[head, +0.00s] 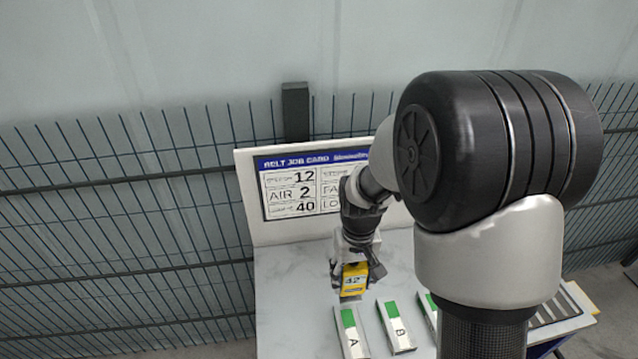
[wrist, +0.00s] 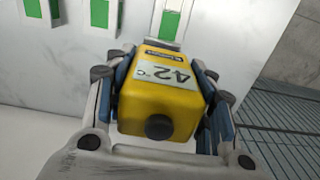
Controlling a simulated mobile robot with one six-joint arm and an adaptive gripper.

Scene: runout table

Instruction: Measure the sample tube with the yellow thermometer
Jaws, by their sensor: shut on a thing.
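The yellow thermometer (head: 354,281) is in my gripper (head: 356,272), above the pale table near the job card. In the wrist view the boxy yellow thermometer (wrist: 158,108) sits between both fingers of my gripper (wrist: 163,88), and its display reads 42 °C. A grey part at its far end shows in front of a green-and-white piece (wrist: 170,22); I cannot tell whether they touch. In the head view, green-and-white pieces marked A (head: 351,333) and B (head: 396,327) lie in front of the gripper. I cannot make out which thing is the sample tube.
A belt job card (head: 290,187) on a white board stands behind the table (head: 280,290); it shows 12, AIR 2 and 40. A wire fence (head: 120,220) runs behind. A third green-ended piece is partly hidden by my arm. The table's left part is bare.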

